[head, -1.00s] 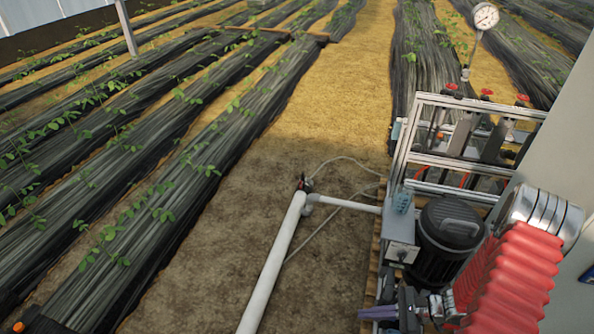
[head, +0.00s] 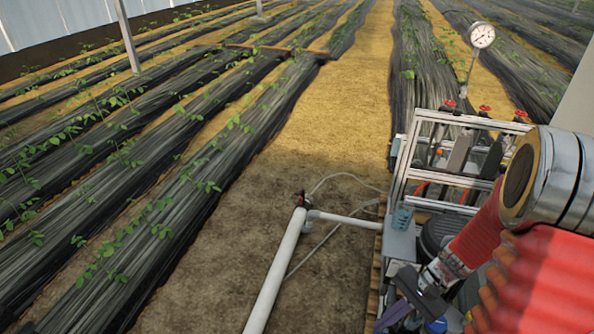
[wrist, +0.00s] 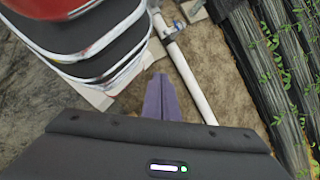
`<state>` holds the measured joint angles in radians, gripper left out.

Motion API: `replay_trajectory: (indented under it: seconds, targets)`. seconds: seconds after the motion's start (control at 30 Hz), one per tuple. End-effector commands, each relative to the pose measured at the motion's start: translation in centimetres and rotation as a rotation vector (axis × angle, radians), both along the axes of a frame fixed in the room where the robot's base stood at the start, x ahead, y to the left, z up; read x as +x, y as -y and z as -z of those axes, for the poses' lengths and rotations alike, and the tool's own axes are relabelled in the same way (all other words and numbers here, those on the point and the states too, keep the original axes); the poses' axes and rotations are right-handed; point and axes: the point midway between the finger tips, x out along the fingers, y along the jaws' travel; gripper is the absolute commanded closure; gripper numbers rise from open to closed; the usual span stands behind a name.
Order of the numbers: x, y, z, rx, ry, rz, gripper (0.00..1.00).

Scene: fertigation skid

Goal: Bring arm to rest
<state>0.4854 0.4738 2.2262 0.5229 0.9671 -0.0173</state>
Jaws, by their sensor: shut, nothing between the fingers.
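My gripper (wrist: 160,80) is shut and empty, its purple fingers together at the middle of the wrist view. In the head view my gripper (head: 382,325) shows at the bottom edge, right of the white pipe and in front of the skid. My arm, in a ribbed red sleeve, folds across the lower right of the head view and hides part of the skid.
The skid frame (head: 408,165) carries red-handled valves (head: 484,108) and a gauge (head: 482,35). A dark motor (head: 437,232) sits partly behind my arm. A white pipe (head: 275,270) runs along the soil. Open ground lies left of the skid, beside the plastic-covered plant rows (head: 190,180).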

Motion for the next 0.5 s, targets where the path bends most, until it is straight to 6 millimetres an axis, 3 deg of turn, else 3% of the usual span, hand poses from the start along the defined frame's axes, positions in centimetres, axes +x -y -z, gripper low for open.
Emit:
replay_trajectory:
  seconds: [0.5]
  targets:
    - [-1.7, 0.3, -7.7, -0.234, 0.177, -0.292, 1.0]
